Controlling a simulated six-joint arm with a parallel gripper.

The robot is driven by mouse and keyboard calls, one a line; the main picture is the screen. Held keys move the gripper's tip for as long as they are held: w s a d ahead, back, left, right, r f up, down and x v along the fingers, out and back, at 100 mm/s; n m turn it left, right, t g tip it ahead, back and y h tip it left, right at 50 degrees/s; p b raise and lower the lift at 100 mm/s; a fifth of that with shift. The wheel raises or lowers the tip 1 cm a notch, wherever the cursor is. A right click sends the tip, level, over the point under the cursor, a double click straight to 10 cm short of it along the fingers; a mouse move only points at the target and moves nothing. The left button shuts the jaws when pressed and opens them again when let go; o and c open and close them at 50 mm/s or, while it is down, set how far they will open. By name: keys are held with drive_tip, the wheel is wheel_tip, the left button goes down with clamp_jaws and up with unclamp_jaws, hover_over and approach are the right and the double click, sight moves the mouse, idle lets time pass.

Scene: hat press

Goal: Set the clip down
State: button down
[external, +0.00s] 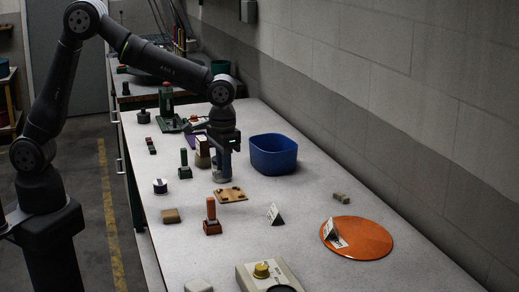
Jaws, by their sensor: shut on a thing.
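My gripper (222,172) points down over the middle of the table (310,210), just left of the blue bin and behind the small wooden board. It is shut on the clip; the clip is too small and dark between the fingers to make out its shape. Blue-grey parts show at the fingers, low over the table. I cannot tell whether what is held touches the tabletop.
A blue bin (273,155) stands close right of my gripper. A wooden board (231,195) and a red-handled stamp (212,218) are in front; a green-handled stamp (185,166) is left. An orange disc (370,240) lies at right.

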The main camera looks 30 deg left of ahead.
drive_tip(key=s+a+m, duration=0.2)
drive_tip(key=s+a, duration=0.7)
drive_tip(key=a, duration=0.3)
hover_over(188, 198)
wheel_tip(188, 198, down, 7)
drive_tip(key=shift+r, duration=0.2)
drive_tip(key=shift+f, duration=1.95)
drive_tip(key=shift+f, duration=0.1)
drive_tip(key=shift+f, duration=0.1)
drive_tip(key=c, duration=1.3)
unclamp_jaws()
drive_tip(key=shift+o, duration=0.2)
